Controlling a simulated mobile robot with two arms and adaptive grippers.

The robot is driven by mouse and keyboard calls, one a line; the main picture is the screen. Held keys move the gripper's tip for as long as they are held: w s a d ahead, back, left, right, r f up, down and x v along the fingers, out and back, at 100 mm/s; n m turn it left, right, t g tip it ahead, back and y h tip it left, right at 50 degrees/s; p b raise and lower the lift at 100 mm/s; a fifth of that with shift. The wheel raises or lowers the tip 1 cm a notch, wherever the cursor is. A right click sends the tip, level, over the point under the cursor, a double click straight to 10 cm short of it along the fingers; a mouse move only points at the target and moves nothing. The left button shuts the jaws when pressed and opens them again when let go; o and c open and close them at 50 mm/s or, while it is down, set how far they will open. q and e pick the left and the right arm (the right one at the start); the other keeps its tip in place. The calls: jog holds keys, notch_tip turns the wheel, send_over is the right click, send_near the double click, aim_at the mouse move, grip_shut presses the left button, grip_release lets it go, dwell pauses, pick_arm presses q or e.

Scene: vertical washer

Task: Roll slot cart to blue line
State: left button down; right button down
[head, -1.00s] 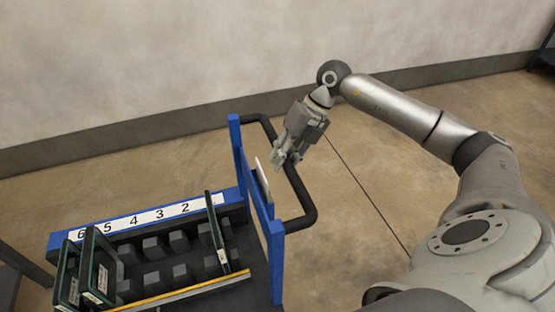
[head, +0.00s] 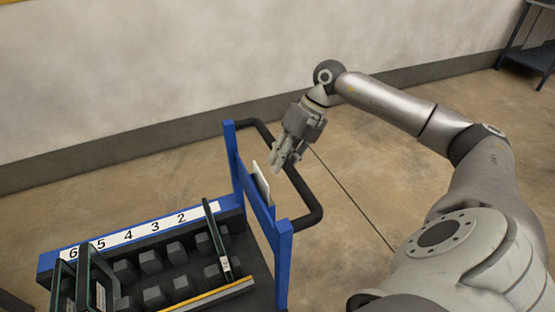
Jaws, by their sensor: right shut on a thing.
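The slot cart (head: 118,238) is at the lower left, with a blue frame, a white strip numbered 2 to 6 and dark slot blocks. Dark upright panels stand in it, two at the left end and one (head: 217,240) near slot 2. Its black handle bar (head: 310,196) sticks out to the right of the blue end frame (head: 281,260). My right gripper (head: 284,166) is shut on the handle, on its long outer bar. The fingertips partly hide the bar. My left gripper is not in view. No blue line shows on the floor.
A pale wall with a dark baseboard (head: 200,120) runs behind the cart. A dark blue table (head: 530,55) stands at the far right. The tan floor (head: 345,160) right of the handle is clear, with a thin dark seam.

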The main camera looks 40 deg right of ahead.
jog(key=shift+s+d+f, duration=0.1)
jog(key=shift+s+d, duration=0.1)
jog(key=shift+d, duration=0.35)
jog(key=shift+s+d, duration=0.15)
jog(key=shift+d, duration=0.4)
jog(key=shift+a, duration=0.1)
jog(key=shift+b, duration=0.3)
jog(key=s+d+b, duration=0.2)
jog(key=s+d, duration=0.1)
jog(key=d, duration=0.8)
jog(key=shift+s+d, duration=0.15)
jog(key=shift+d, duration=0.1)
dwell(0.9)
